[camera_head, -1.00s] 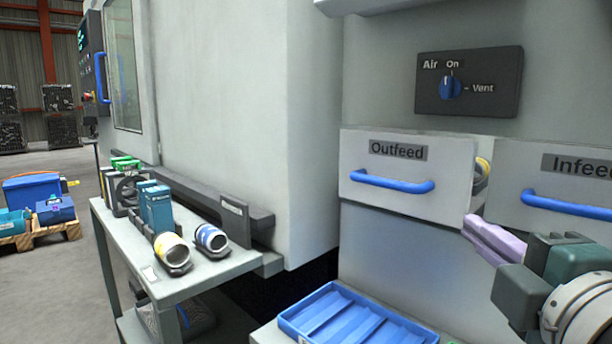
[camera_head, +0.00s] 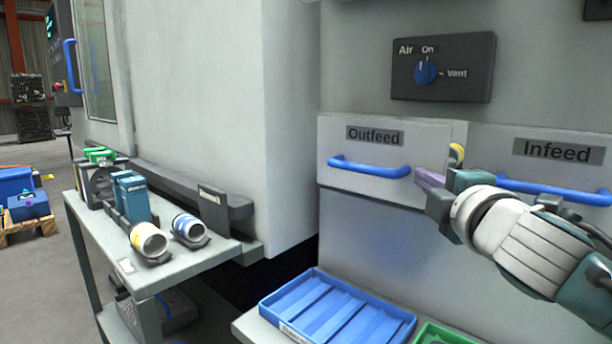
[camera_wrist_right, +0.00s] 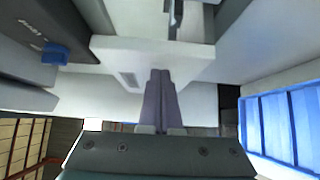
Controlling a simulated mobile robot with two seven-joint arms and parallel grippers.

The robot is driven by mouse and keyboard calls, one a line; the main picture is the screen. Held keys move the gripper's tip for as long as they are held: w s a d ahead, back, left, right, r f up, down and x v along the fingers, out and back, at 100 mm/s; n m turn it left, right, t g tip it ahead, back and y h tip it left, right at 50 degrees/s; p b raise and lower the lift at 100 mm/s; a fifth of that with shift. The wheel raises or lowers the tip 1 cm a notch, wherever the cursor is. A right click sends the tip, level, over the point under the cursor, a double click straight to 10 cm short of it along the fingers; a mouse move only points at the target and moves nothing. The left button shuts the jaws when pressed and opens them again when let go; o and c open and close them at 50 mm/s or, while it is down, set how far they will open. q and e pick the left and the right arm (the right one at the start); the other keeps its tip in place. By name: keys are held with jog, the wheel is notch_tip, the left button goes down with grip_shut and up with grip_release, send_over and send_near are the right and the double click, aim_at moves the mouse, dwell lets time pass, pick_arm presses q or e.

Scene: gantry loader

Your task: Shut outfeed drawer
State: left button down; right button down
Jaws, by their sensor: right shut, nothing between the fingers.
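The outfeed drawer (camera_head: 334,143) has a pale front with an "Outfeed" label and a blue bar handle (camera_head: 368,167). It stands out from the machine face, and a yellow-ended part (camera_head: 457,154) shows behind its right edge. My right gripper (camera_head: 428,178) has its purple fingers shut and empty, at the lower right part of the drawer front, right of the handle. In the right wrist view the closed fingers (camera_wrist_right: 160,85) overlap the pale drawer front (camera_wrist_right: 105,52); whether they touch it I cannot tell. My left gripper is out of view.
The infeed drawer (camera_head: 490,147) with its blue handle is just right, partly behind my right arm. An air knob panel (camera_head: 480,68) is above. A blue tray (camera_head: 335,312) lies below on a ledge. A side table (camera_head: 185,270) with several parts stands left.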

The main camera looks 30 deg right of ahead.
jog(key=d, duration=0.1)
jog(key=w+d, duration=0.1)
jog(key=d, duration=0.1)
jog(key=shift+w+d, duration=0.2)
jog(key=shift+a, duration=0.1)
dwell(0.4)
